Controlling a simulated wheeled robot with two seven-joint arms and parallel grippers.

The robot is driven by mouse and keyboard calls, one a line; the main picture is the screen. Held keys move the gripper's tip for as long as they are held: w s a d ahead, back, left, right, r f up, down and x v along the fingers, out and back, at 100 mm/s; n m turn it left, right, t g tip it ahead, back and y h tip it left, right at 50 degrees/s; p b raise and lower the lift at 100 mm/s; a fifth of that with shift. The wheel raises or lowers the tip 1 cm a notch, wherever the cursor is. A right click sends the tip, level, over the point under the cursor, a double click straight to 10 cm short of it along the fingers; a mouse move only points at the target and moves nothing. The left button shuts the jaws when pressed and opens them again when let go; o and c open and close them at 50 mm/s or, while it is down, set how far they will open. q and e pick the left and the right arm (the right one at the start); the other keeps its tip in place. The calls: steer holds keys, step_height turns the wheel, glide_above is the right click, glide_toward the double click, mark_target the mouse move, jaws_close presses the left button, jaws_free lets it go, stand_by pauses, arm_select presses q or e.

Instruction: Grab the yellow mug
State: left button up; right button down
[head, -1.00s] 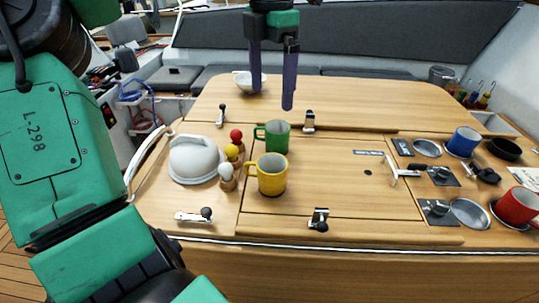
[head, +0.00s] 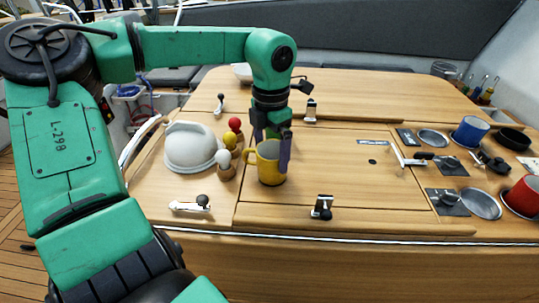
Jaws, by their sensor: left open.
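The yellow mug (head: 268,172) stands upright on the wooden table (head: 330,200), its handle to the left. My left gripper (head: 271,150) is open and comes down from above at the mug. One dark purple finger (head: 284,153) overlaps the mug's right side, and the other is behind the mug's upper left. Whether the fingers touch the mug cannot be told. The green mug is hidden behind my gripper and arm. My right gripper is not in view.
A white domed object (head: 190,148) and several small pegs with coloured balls (head: 230,141) stand left of the mug. A metal latch (head: 322,206) lies to its front right. A blue mug (head: 471,131) and a red mug (head: 523,196) stand far right.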

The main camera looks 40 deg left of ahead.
arm_select(q)
steer(key=shift+a+f, duration=0.1)
steer(key=shift+f, duration=0.15)
steer(key=shift+r, duration=0.1)
steer(key=c, duration=1.1)
